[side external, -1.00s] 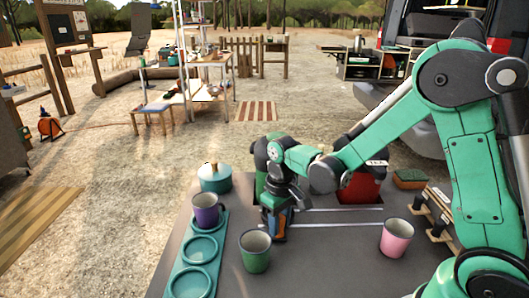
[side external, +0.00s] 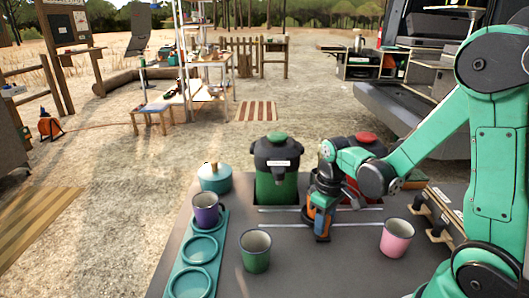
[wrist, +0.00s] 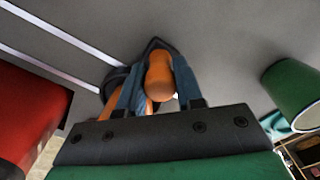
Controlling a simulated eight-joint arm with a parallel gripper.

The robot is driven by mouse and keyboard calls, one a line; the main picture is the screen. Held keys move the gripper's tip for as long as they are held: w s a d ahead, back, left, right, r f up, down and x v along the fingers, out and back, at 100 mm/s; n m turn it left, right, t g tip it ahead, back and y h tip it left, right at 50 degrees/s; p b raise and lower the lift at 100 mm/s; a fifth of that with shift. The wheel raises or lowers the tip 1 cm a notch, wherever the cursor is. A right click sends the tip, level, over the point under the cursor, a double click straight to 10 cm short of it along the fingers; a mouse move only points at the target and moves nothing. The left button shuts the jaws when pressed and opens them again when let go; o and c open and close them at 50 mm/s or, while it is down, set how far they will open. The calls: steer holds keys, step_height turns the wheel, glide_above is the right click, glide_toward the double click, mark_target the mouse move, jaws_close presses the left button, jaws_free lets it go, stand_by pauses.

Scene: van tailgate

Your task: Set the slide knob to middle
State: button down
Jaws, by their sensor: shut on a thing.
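The orange slide knob (wrist: 159,78) stands between the blue-grey fingers of my gripper (wrist: 157,88) in the wrist view, and the fingers are shut on it. In the side view my gripper (side external: 321,218) reaches down to the tabletop at the two pale rails (side external: 285,225). It stands about halfway along their visible length, in front of the gap between the green and red dispensers. The fingers hide most of the knob in the side view.
The green dispenser (side external: 278,188) and red dispenser (side external: 366,140) stand behind the rails. A green cup (side external: 256,252) is at front left, a pink cup (side external: 396,238) at right. A teal tray (side external: 185,285) with a purple cup (side external: 206,210) and a teal pot (side external: 214,180) are further left.

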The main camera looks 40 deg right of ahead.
steer(key=shift+s+d, duration=0.65)
steer(key=c, duration=0.6)
jaws_free()
steer(key=shift+o, duration=0.2)
steer(key=shift+r, duration=2.8)
steer(key=shift+a, duration=0.1)
steer(key=w+a+r+t, duration=0.2)
steer(key=a+r+t, duration=0.4)
steer(key=a, duration=0.3)
steer(key=shift+a+t, duration=0.25)
steer(key=shift+t, duration=0.35)
